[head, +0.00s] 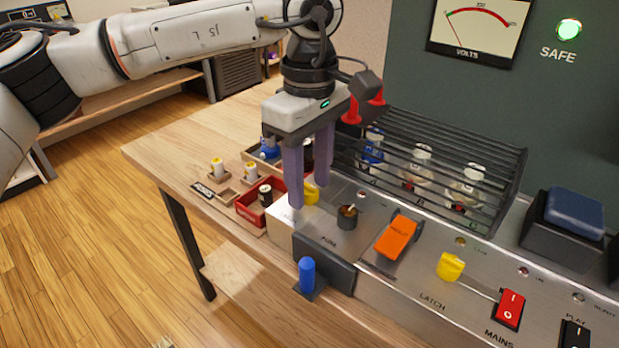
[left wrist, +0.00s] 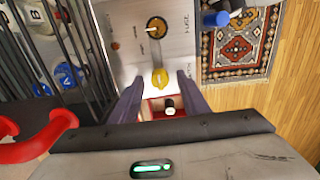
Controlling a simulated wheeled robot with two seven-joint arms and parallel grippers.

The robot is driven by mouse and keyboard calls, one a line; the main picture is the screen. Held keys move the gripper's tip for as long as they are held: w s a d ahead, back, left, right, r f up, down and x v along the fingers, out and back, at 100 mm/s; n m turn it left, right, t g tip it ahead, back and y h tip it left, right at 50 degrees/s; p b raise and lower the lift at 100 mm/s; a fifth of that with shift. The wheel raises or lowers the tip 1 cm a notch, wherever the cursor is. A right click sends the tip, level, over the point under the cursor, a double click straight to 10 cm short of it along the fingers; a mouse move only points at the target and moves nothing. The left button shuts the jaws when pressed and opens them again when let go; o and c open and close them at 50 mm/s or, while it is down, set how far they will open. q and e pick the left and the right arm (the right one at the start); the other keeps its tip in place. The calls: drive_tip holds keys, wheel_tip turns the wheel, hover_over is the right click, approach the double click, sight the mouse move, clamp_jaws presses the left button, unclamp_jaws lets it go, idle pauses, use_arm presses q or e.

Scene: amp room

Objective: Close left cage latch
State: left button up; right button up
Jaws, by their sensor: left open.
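The left cage latch (head: 311,193) is a small yellow handle on the left end of the steel panel. It also shows in the left wrist view (left wrist: 160,78), between my fingertips from that camera. My left gripper (head: 308,194) points down over it, open, with purple-grey fingers. One finger partly hides the latch in the head view. I cannot tell whether the fingers touch it. A second yellow latch (head: 450,267) sits farther right, beside the word LATCH. My right gripper is out of view.
A red handle (left wrist: 40,135) is close beside my left gripper. A black knob (head: 347,217), an orange switch cover (head: 396,238) and a red mains switch (head: 509,309) are on the panel. A red tray (head: 250,212) lies left of it.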

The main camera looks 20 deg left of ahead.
use_arm(q)
clamp_jaws()
